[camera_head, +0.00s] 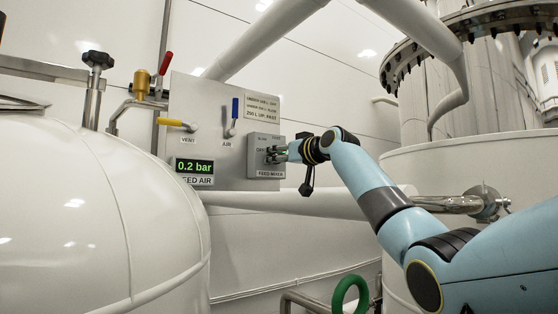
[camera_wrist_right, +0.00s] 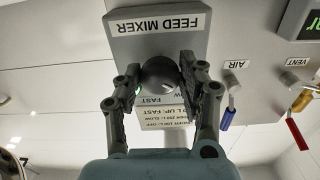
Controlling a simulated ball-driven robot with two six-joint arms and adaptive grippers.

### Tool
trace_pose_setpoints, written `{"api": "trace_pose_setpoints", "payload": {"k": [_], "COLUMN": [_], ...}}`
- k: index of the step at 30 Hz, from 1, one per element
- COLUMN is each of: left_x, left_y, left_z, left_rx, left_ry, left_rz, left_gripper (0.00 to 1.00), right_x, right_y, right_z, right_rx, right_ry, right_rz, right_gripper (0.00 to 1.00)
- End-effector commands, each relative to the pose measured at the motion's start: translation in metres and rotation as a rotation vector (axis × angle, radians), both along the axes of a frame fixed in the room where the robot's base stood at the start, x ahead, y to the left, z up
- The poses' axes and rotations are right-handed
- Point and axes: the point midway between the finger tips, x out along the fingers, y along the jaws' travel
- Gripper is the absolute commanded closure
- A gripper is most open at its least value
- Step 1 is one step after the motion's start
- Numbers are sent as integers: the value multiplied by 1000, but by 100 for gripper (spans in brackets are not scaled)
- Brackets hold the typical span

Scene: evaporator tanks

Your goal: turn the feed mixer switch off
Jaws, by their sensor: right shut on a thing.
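The feed mixer switch box (camera_head: 257,170) is a grey box on the right lower part of the panel, labelled "FEED MIXER". My right gripper (camera_head: 275,154) reaches it from the right. In the right wrist view, the box (camera_wrist_right: 128,45) appears upside down, and my right gripper (camera_wrist_right: 160,80) has its two fingers on either side of the dark round switch knob (camera_wrist_right: 159,74). The fingers are shut on the knob. A small green light shows beside the knob. Which position the knob points to is hidden by the fingers. My left gripper is in neither view.
The panel (camera_head: 208,107) also carries a yellow vent lever (camera_head: 176,123), a blue air lever (camera_head: 234,112) and a "0.2 bar" display (camera_head: 194,166). A white tank (camera_head: 90,220) fills the left. A white pipe (camera_head: 290,203) runs below the box. A green ring handle (camera_head: 349,293) is low down.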

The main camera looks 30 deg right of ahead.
Motion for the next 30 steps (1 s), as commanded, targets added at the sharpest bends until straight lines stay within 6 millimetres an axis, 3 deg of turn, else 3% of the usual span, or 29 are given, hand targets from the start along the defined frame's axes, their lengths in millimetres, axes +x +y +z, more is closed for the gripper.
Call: {"api": "trace_pose_setpoints", "payload": {"k": [18, 30], "left_x": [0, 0], "left_y": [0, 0], "left_z": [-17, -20], "left_rx": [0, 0], "left_ry": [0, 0], "left_rz": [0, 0], "left_gripper": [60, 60], "right_x": [0, 0], "right_y": [-1, -1], "right_z": [-1, -1], "right_rx": [-484, -623], "right_ry": [-67, -84], "right_rz": [0, 1], "right_gripper": [92, 92]}}
